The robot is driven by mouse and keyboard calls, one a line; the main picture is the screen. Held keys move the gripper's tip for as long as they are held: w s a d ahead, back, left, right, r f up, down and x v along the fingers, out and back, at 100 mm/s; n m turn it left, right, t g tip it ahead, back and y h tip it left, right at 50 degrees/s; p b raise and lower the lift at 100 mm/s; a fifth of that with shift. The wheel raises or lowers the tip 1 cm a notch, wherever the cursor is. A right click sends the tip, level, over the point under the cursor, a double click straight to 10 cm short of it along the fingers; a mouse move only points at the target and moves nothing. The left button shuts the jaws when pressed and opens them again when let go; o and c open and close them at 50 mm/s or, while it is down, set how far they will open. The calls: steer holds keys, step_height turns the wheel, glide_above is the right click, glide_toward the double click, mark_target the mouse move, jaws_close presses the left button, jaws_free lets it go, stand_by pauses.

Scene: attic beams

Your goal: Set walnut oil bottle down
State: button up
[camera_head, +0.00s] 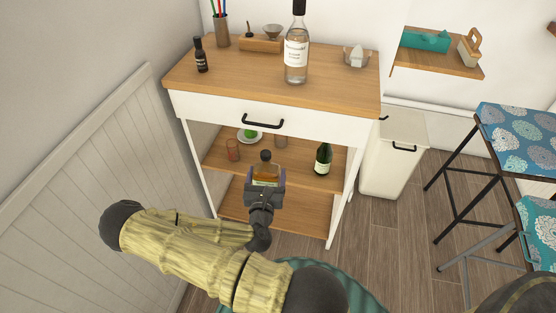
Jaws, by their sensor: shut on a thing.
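My gripper (265,186) is shut on a small bottle (266,169) with amber contents and a dark cap, likely the walnut oil bottle. The bottle is upright, and its lower part is hidden by the fingers. In the picture it overlaps the middle shelf (299,174) of a white and wood cabinet. I cannot tell whether the bottle touches the shelf. My gripper is at the front of that shelf, below the drawer (220,111).
On the middle shelf stand a green bottle (323,159) at right, a reddish glass (232,150) at left, and a plate (250,136) with a green item behind. A clear bottle (296,60) and small dark bottle (200,56) stand on top. A white bin (395,155) is right.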

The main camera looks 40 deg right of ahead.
mark_target(277, 183)
steer(key=f, duration=0.1)
steer(key=s+d+f+b, duration=0.1)
steer(key=f+m+h+b, duration=0.1)
steer(key=shift+s+d+g, duration=0.25)
steer(key=shift+s+g, duration=0.05)
steer(key=shift+g, duration=0.1)
steer(key=shift+s+d+f+g+b, duration=0.25)
steer(key=shift+s+g+b, duration=0.1)
steer(key=shift+b, duration=0.1)
steer(key=shift+r, duration=0.15)
steer(key=f+b+x, duration=0.2)
steer(key=b+x, duration=0.1)
steer(key=x, duration=1.6)
steer(key=shift+d+f, duration=0.25)
steer(key=shift+d, duration=0.3)
steer(key=shift+s, duration=0.1)
